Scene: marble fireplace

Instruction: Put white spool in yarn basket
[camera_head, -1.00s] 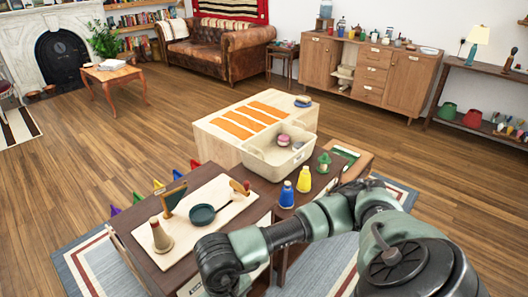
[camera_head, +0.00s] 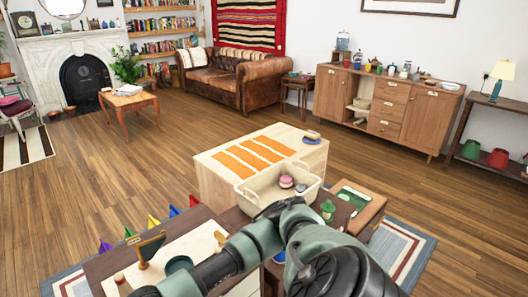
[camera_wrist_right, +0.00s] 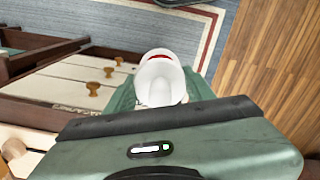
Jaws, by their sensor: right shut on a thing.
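My right gripper (camera_wrist_right: 160,95) is shut on a white, rounded object, seemingly the white spool (camera_wrist_right: 158,74), in the right wrist view. It sits between the green fingers, with a thin red strip at its far edge. In the head view my right arm reaches to the lower left, and its gripper is out of frame. A cream open bin, seemingly the yarn basket (camera_head: 252,197), stands behind the arm, by the light wood chest. A pink and white item (camera_head: 286,182) lies in it. The arm hides part of its front. My left gripper is not in view.
A dark table with a pale board (camera_head: 196,243) and pan (camera_head: 178,265) lies at lower left. A green item (camera_head: 327,210) and a tray (camera_head: 355,200) are right of the bin. Below the gripper are drawers with wooden knobs (camera_wrist_right: 92,88) and a rug (camera_wrist_right: 120,25).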

